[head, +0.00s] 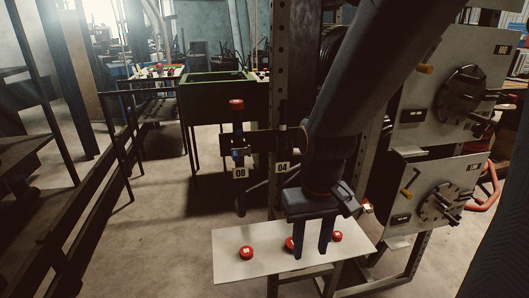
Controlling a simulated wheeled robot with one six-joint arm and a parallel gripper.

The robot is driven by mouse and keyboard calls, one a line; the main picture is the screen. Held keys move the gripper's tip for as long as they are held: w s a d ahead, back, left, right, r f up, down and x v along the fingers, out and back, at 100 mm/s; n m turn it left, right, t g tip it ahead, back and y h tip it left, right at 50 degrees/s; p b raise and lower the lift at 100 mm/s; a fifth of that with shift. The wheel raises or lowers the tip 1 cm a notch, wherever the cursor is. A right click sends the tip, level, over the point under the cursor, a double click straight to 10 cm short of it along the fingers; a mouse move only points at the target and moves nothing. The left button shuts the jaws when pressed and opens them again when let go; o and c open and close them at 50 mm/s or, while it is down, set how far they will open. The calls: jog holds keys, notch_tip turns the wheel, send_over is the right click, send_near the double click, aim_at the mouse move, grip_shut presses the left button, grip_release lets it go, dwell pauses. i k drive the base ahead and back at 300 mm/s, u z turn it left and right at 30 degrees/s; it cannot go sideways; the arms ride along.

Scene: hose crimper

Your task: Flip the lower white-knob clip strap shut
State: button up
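My gripper (312,251) points down over the front of a white table (228,268). Its two dark fingers are apart with nothing clearly between them. A red round piece (289,244) shows partly behind the left finger. A dark upright post (239,190) with a red top stands left of my arm and carries a small blue and pale fitting (239,153). I cannot make out a white-knob clip strap for certain. My arm hides part of the frame behind it.
More red round pieces lie on the white table, one at left (246,252) and one at right (337,237). Tags "08" (240,173) and "04" (282,167) hang by the posts. Pale panels with dark dials (440,203) stand at right.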

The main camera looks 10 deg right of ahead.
aim_at(295, 151)
jog(key=u, duration=1.8)
jog(key=k, duration=0.95)
jog(key=z, duration=1.3)
jog(key=i, duration=0.5)
jog(key=z, duration=0.05)
